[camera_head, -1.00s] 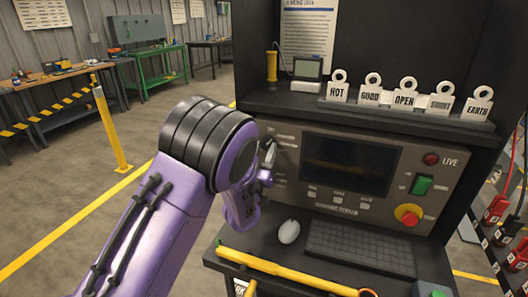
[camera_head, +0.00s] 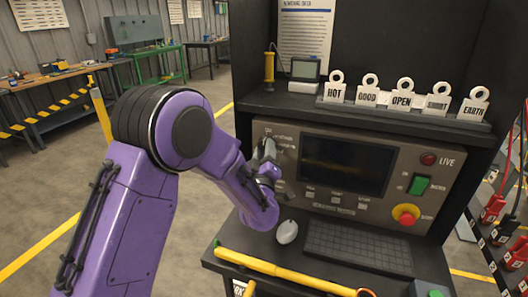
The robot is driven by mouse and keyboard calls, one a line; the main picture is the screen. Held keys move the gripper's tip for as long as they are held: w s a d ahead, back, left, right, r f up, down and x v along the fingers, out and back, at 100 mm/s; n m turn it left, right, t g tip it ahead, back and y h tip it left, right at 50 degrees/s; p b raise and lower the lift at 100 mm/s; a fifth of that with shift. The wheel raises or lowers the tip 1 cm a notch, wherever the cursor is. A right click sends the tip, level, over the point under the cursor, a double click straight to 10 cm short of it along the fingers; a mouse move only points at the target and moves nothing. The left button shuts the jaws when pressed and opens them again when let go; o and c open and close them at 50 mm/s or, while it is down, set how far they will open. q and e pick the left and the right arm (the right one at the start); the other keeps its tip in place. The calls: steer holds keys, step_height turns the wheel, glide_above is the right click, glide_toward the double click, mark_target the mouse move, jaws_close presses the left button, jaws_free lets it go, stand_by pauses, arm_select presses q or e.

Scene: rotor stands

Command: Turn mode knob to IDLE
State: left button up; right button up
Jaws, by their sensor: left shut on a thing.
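The grey control panel (camera_head: 400,200) with a dark screen (camera_head: 345,164) is set in the black cabinet. My purple left arm reaches in from the left to the panel's left part. My left gripper (camera_head: 266,152) is at the panel face left of the screen, shut on the mode knob. The knob itself is hidden by the gripper and wrist, so its pointer cannot be read. The small labels around it are partly covered and too small to read. My right gripper is not in view.
A red LIVE lamp (camera_head: 428,159), a green switch (camera_head: 419,185) and a red stop button (camera_head: 407,216) are on the panel's right. A keyboard (camera_head: 358,248), white mouse (camera_head: 287,232) and yellow bar (camera_head: 280,270) lie below. Several label tags (camera_head: 401,101) stand above.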

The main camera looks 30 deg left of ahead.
arm_select(q)
steer(key=shift+n, duration=0.3)
steer(key=o, duration=1.1)
steer(key=shift+c, duration=0.2)
steer(key=b+v, duration=0.3)
steer(key=v, duration=0.7)
steer(key=shift+s+d, duration=0.2)
steer(key=shift+d, duration=0.05)
